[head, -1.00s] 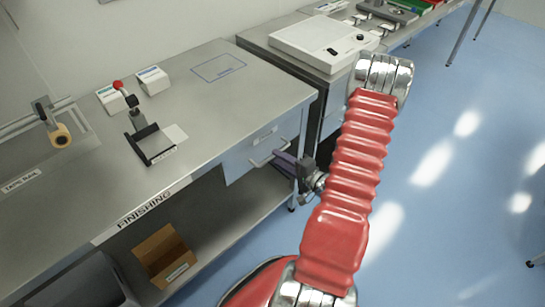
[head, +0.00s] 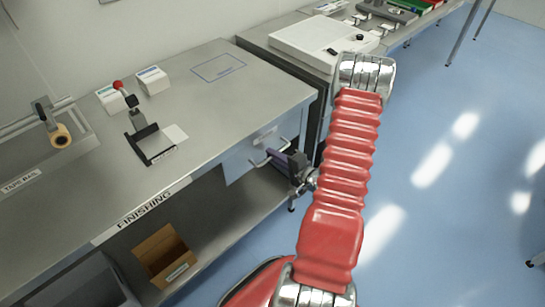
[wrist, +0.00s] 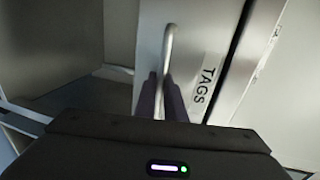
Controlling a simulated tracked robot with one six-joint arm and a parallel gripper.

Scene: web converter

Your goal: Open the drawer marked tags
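The tags drawer (head: 240,162) sits under the right end of the finishing bench and looks closed. Its white label, reading TAGS, shows sideways in the wrist view (wrist: 206,78). The drawer has a bar handle (wrist: 169,45), which also shows in the head view (head: 259,163). My gripper (wrist: 162,85) has its two dark fingers close together, one on each side of the handle bar, and appears shut on it. In the head view my gripper (head: 274,157) reaches the handle from the right; the fingers hide part of the bar.
The finishing bench (head: 205,125) holds two white boxes, a red-knobbed tool (head: 140,125) and a tape dispenser (head: 57,130). A cardboard box (head: 165,255) stands on the shelf below. Another cabinet (head: 290,60) adjoins at the back right. The blue floor (head: 440,230) is open on the right.

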